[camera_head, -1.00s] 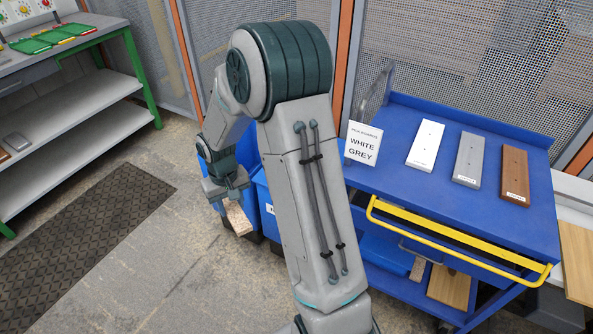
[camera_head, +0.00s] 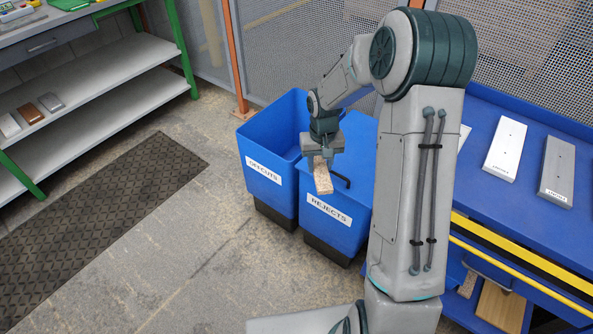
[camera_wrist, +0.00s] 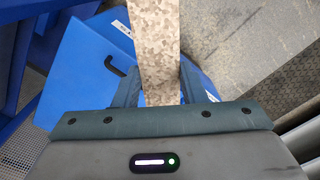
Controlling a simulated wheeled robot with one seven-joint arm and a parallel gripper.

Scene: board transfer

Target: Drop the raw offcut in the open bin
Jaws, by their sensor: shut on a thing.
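The raw offcut (camera_head: 322,178) is a speckled, tan chipboard strip. My gripper (camera_head: 320,157) is shut on it and holds it hanging, in the head view in front of the two blue bins. In the wrist view the offcut (camera_wrist: 155,45) runs up from between the fingers. The bin labelled OFFCUTS (camera_head: 264,185) is open at the top and stands at the left. The bin labelled REJECTS (camera_head: 336,225) stands beside it with a lid and a dark handle. The offcut appears over or near the REJECTS lid; its exact height is unclear.
A blue cart (camera_head: 500,218) with grey boards on top stands at the right. A green-framed shelf unit (camera_head: 90,105) holds small boards at the left. A dark mat (camera_head: 100,215) lies on the floor. A mesh fence is behind the bins.

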